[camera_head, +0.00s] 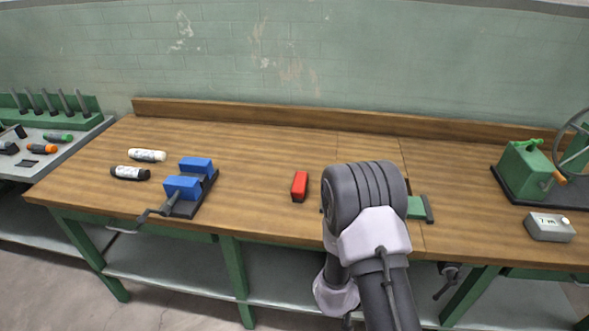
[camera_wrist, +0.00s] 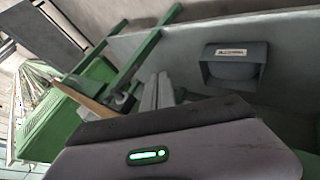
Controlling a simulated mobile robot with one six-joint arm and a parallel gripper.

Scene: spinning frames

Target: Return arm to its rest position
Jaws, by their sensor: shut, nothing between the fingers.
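My arm (camera_head: 370,235) rises at the front right of the bench in the head view and bends at a large dark grey joint. My gripper is hidden there. In the wrist view, my gripper (camera_wrist: 158,90) shows as two grey fingers close together, shut and empty. The wooden workbench (camera_head: 255,200) lies behind the arm. A red block (camera_head: 300,185) rests on it, left of my arm and apart from it. A green and dark fixture (camera_head: 417,207) is partly hidden behind my arm.
A blue-jawed vise (camera_head: 182,187) and two bottles, one white (camera_head: 146,155) and one black (camera_head: 129,173), are at the left. A green machine with a wheel (camera_head: 525,170) and a grey box (camera_head: 549,227) are at the right. The bench's back middle is clear.

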